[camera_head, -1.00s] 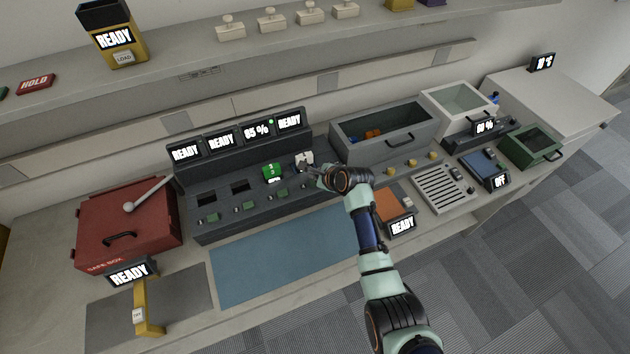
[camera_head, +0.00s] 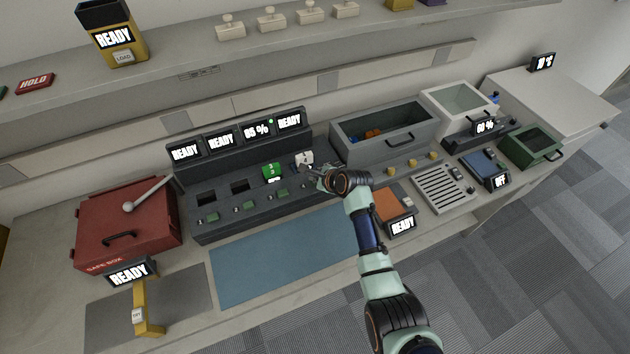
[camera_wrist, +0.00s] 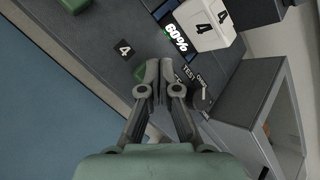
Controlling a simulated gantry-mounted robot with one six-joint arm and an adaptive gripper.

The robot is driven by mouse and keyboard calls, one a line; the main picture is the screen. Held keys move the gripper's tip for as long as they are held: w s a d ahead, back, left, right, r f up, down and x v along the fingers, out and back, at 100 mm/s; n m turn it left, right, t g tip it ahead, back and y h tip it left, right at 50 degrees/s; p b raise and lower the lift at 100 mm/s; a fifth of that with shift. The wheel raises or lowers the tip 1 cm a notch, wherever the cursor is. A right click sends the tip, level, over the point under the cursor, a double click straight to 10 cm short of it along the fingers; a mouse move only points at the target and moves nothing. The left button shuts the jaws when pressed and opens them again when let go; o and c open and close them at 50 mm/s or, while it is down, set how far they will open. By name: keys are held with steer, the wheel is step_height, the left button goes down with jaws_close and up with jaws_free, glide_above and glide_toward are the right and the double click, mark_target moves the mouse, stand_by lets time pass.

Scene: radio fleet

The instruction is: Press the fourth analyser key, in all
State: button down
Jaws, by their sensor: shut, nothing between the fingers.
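The dark analyser (camera_head: 225,215) has several bays with screens above; they read READY, READY, 85 % and READY from left to right. A green block marked 3 (camera_head: 271,170) sits in the third bay and a white block (camera_head: 303,158) in the fourth. My gripper (camera_head: 312,172) is shut and empty, in front of the white block. In the wrist view its fingertips (camera_wrist: 153,66) are beside the label 4 (camera_wrist: 124,47). A little green shows by them; the fourth key is mostly hidden.
A knob (camera_wrist: 201,98) marked TEST is close right of the fingers. The grey open bin (camera_head: 350,148) stands right of the analyser. The red safe box (camera_head: 105,215) is at left. The blue mat (camera_head: 270,265) in front is clear.

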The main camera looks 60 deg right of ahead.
steer(key=shift+f, duration=0.3)
steer(key=shift+r, duration=0.15)
stand_by(0.4)
steer(key=shift+r+p, duration=0.8)
steer(key=shift+p, duration=0.2)
step_height(320, 180, up, 5)
steer(key=p, duration=0.5)
stand_by(0.5)
